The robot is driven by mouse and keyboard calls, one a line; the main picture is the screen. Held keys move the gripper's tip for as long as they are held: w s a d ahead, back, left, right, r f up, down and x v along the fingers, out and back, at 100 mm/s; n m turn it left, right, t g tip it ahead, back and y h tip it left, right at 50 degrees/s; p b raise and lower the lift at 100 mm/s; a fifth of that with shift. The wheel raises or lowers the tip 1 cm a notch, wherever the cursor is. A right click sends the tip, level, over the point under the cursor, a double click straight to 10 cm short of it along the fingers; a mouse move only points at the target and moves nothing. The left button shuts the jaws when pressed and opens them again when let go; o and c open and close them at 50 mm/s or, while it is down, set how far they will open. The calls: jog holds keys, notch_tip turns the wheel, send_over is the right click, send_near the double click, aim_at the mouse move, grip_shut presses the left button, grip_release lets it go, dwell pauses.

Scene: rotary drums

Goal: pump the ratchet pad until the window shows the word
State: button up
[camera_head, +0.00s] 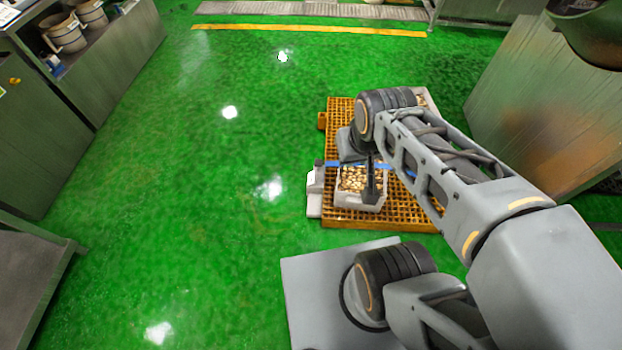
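My gripper (371,190) points down over a small white box (358,206) with speckled brown and cream contents. A dark finger shows in front of the contents; whether the gripper touches anything is unclear. A small pale upright piece (314,195) with a dark top stands at the box's left. A blue strip (333,164) runs behind the box on both sides of my gripper. I cannot make out which part is the ratchet pad. No window or word is readable. My arm hides much of the area behind and right of the box.
The box stands on an orange grated platform (340,112) on a glossy green floor (180,220). Metal cabinets stand at the left (110,65) and right (525,90). The floor left of the platform is clear.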

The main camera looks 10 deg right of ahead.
grip_shut()
dwell(1.4)
